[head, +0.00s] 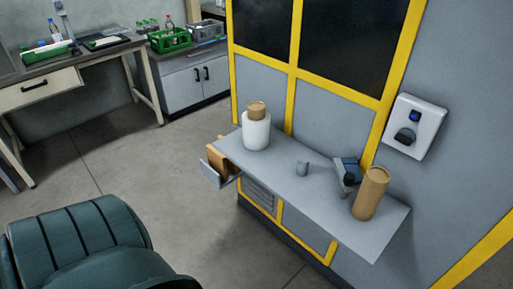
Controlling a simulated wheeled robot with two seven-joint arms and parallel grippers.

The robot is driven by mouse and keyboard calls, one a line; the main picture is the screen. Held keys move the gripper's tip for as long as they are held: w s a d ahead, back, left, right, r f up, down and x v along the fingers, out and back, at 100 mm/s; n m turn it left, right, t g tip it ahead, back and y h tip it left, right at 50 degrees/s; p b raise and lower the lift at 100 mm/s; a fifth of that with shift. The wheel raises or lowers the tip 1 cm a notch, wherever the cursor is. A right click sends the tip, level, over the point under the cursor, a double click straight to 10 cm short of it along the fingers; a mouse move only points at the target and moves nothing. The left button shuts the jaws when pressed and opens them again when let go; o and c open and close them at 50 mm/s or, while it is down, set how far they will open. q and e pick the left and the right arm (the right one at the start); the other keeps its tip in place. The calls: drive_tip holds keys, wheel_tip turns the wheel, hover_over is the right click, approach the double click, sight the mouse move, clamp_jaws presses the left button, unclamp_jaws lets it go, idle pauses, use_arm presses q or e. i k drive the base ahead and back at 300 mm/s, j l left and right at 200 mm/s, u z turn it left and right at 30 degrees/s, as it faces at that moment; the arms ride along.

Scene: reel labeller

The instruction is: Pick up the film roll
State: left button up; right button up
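A white roll with a brown core sticking out of its top (257,133) stands upright near the left end of a grey shelf (265,165); it looks like the film roll. A plain tan cylinder (370,194) stands upright near the shelf's right end. Neither of my grippers is in view, and nothing is touching either roll.
A small grey cylinder (302,168) and a blue-and-dark device (346,174) are on the shelf. An open tray (216,169) juts from its left end. A white wall unit (415,127) hangs right. A dark green padded seat-like shape (85,250) fills the lower left.

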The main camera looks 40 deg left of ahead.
sight(255, 120)
drive_tip(key=i, duration=0.5)
drive_tip(key=u, duration=1.65)
